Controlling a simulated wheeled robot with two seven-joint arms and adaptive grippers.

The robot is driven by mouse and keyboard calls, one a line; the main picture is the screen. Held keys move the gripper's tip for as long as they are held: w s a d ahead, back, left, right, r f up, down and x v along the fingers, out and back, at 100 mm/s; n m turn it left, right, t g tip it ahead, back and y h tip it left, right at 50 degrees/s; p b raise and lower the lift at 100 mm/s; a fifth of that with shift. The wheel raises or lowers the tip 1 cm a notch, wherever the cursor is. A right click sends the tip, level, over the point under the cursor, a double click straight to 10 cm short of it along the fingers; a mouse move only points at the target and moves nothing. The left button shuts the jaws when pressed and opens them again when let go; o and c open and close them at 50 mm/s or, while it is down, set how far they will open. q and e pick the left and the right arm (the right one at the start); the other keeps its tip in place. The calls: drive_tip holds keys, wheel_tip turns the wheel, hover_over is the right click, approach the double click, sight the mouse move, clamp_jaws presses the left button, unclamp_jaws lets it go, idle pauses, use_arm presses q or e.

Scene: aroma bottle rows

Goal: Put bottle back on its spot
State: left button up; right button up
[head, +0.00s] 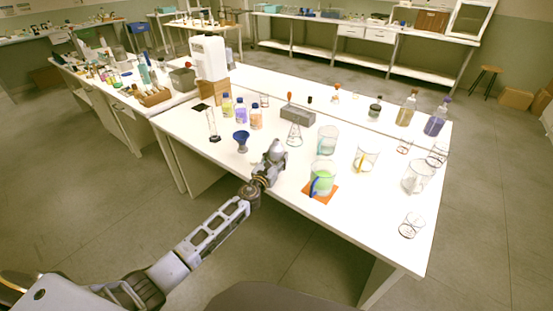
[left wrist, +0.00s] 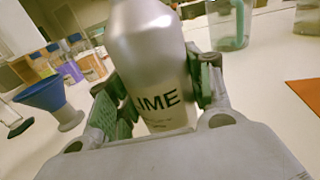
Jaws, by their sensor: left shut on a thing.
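A silvery grey bottle (left wrist: 158,60) with a label on which the letters "IME" show stands between the green-padded fingers of my left gripper (left wrist: 160,98), which is shut on it. In the head view, the bottle (head: 277,147) is at the near edge of the white table, with the gripper (head: 267,169) around its lower part. Its base is hidden, so I cannot tell whether it touches the table. Three bottles with blue caps, one of them purple (head: 241,109), stand in a group farther back and to the left. My right gripper is not in view.
A blue funnel (head: 241,137) stands left of the gripper. A conical flask (head: 294,134) and a grey block (head: 297,115) are behind it. Several glass beakers crowd the right side.

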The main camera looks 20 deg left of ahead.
use_arm(q)
drive_tip(key=o, duration=1.2)
drive_tip(key=shift+o, duration=0.2)
drive_tip(key=shift+r, duration=0.1)
